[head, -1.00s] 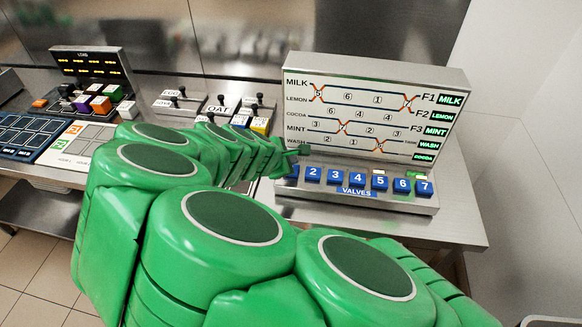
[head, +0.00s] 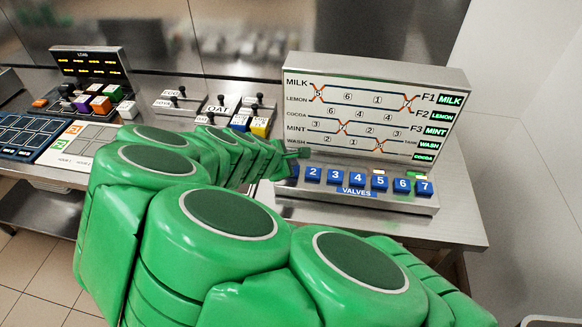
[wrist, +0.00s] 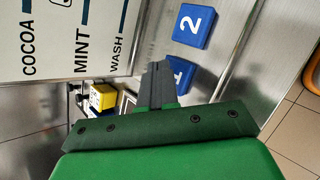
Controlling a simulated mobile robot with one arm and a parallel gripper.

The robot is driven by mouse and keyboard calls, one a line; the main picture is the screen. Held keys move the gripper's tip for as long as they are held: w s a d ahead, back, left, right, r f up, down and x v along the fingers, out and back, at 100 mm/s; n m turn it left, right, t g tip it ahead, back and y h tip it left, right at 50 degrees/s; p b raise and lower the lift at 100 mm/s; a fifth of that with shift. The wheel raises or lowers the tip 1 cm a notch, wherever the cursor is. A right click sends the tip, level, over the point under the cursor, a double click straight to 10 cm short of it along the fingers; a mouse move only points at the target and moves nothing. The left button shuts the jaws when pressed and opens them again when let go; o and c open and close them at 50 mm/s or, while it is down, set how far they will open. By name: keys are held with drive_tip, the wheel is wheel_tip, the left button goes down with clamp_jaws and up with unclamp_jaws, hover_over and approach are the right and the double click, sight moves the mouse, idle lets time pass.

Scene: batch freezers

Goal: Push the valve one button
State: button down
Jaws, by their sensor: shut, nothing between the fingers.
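The valve panel (head: 350,205) has a row of blue numbered buttons on its sloping front. The valve one button (wrist: 180,70) is blue with a white 1 and is partly covered by my fingers in the wrist view. In the head view only a sliver of it shows beside my gripper. The valve two button (head: 313,174) is just to its right; it also shows in the wrist view (wrist: 193,25). My gripper (head: 304,153) is shut and empty, its fingertips (wrist: 158,66) close to the valve one button. I cannot tell whether they touch it.
A sign board (head: 375,110) with flow lines rises behind the buttons. To the left are a yellow block (head: 260,126), lever boxes (head: 178,103) and a panel with coloured buttons (head: 90,95). The counter right of the valve panel is bare.

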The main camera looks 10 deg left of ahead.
drive_tip(key=shift+f, duration=0.5)
idle(0.8)
drive_tip(key=shift+r, duration=0.95)
wheel_tip(320, 180, up, 6)
idle(0.7)
